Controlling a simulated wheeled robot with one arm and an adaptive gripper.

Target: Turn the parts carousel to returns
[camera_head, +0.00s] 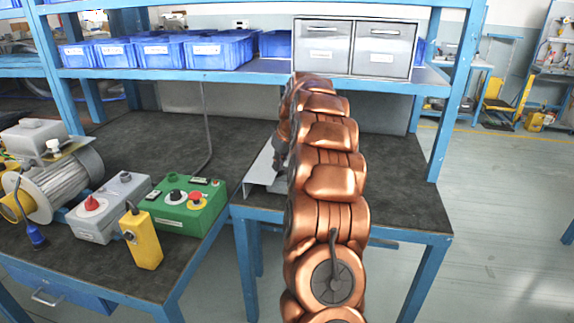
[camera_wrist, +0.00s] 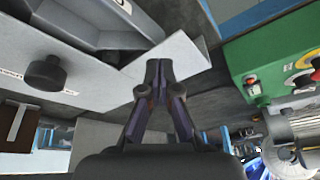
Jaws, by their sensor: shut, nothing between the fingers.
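No part that I can surely name as the parts carousel shows. A light grey metal fixture (camera_head: 262,172) stands on the right bench, mostly hidden behind my copper-coloured arm. In the wrist view a grey metal fixture (camera_wrist: 185,58) with a black round knob (camera_wrist: 47,72) and small labels, too small to read, fills the upper left; it is probably the same one. My gripper (camera_wrist: 158,66) is shut and empty, its fingertips in front of the fixture's pale plate. I cannot tell whether they touch it. In the head view my gripper is mostly hidden by my arm.
A green control box (camera_head: 187,207) with buttons stands left of the fixture. Near it are a grey switch box (camera_head: 112,208), a yellow pendant (camera_head: 141,240) and a motor (camera_head: 62,180). Blue bins (camera_head: 218,52) and a drawer cabinet (camera_head: 352,47) sit on the shelf above. Floor is free at right.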

